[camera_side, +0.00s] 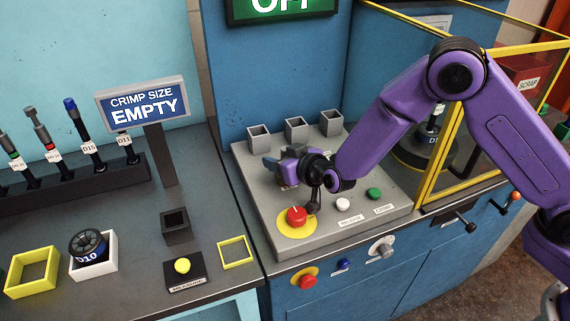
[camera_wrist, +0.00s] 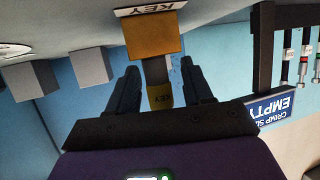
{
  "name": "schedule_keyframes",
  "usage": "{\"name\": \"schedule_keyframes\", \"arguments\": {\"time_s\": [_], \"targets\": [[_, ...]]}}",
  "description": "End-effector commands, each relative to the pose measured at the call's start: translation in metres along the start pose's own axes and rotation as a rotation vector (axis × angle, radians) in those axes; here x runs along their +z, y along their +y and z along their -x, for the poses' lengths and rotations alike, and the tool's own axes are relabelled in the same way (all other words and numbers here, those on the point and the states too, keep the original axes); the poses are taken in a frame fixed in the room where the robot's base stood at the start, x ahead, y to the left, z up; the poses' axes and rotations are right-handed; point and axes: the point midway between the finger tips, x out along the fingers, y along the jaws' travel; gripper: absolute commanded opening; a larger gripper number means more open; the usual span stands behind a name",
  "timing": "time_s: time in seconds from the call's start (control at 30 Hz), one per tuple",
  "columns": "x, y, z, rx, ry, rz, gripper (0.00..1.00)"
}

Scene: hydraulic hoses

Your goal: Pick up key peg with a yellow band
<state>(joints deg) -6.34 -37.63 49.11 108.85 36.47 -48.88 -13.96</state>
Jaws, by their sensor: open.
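The key peg (camera_wrist: 155,72) shows in the wrist view as a grey shaft with a yellow band (camera_wrist: 160,95) lettered KEY. Its far end meets an orange-yellow square block (camera_wrist: 154,34), beside a white KEY label (camera_wrist: 150,8). My gripper (camera_wrist: 158,68) is open, with one dark finger on each side of the peg and gaps visible between. In the side view my gripper (camera_side: 284,166) is low over the grey panel, and the peg and its block are hidden behind it.
Grey square sockets (camera_side: 297,128) stand behind my gripper. A red button (camera_side: 297,216) on a yellow disc lies just in front, with white (camera_side: 371,202) and green (camera_side: 374,193) buttons to the right. The CRIMP SIZE sign (camera_side: 143,104) stands left. A yellow-framed guard (camera_side: 435,150) is right.

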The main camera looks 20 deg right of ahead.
Motion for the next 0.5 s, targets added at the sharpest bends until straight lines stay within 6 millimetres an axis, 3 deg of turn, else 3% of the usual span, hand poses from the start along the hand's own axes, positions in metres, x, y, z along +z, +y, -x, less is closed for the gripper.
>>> {"name": "schedule_keyframes", "arguments": {"time_s": [0.1, 0.17, 0.27, 0.5], "targets": [[0.0, 0.0002, 0.0001, 0.0, 0.0, 0.0, 0.5], [0.0001, 0.0001, 0.0002, 0.0, 0.0, 0.0, 0.34], [0.0001, 0.0001, 0.0003, 0.0, 0.0, 0.0, 0.02], [0.0, 0.0, 0.0004, 0.0, 0.0, 0.0, 0.0]]}}
